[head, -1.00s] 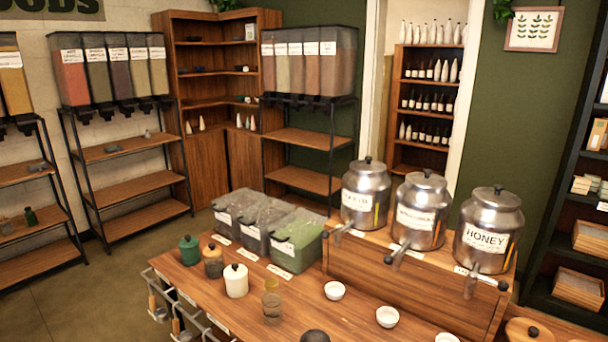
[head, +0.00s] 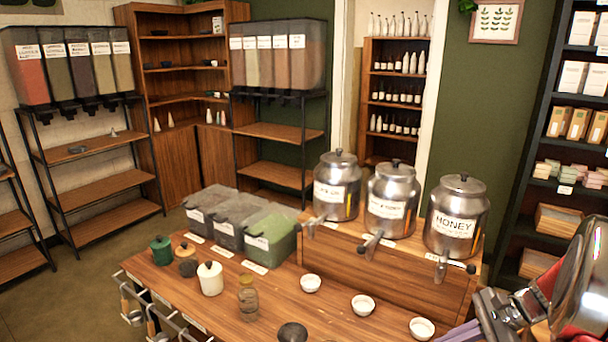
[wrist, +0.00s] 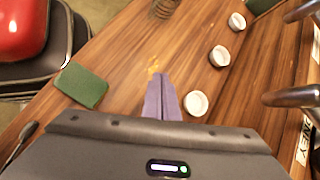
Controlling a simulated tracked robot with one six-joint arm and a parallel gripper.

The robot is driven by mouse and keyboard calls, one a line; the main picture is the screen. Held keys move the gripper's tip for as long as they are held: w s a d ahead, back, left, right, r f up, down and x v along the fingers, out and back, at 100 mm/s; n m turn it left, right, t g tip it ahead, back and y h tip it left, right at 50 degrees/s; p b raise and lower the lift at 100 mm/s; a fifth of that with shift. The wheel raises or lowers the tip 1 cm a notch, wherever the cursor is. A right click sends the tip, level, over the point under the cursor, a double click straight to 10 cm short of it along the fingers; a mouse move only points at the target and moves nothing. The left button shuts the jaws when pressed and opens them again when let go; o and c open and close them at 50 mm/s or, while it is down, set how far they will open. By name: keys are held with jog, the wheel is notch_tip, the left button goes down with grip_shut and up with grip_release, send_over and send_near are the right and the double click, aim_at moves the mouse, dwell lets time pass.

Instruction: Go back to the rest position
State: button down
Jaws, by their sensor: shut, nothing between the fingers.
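My gripper (wrist: 161,92) shows in the wrist view with its two purple fingers pressed together and nothing between them. It is above the wooden counter (wrist: 125,65), beside a white bowl (wrist: 196,103). In the head view part of my arm and the purple fingers (head: 458,334) show at the lower right corner, cut off by the frame edge. The fingers are right of the nearest white bowl (head: 422,328).
Three steel urns, one labelled HONEY (head: 456,215), stand on a raised wooden step. Their taps reach out over the counter. Jars (head: 210,279), clear bins (head: 268,237) and a dark round object (head: 292,332) stand on the counter. A green pad (wrist: 81,85) lies near the counter edge.

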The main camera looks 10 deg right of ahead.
jog(key=s+a+r+n+h, duration=0.2)
jog(key=s+a+r+n, duration=0.1)
jog(key=a+n, duration=0.3)
jog(key=s+a+r+n+t+h, duration=0.1)
jog(key=s+a+r+n, duration=0.3)
jog(key=a, duration=0.7)
jog(key=s+a+r+n+h, duration=0.3)
jog(key=a+r+n, duration=0.3)
jog(key=a+n, duration=0.3)
jog(key=shift+s+r+n+h, duration=0.25)
jog(key=shift+r+n+h, duration=0.15)
jog(key=shift+n, duration=0.3)
jog(key=shift+a, duration=0.1)
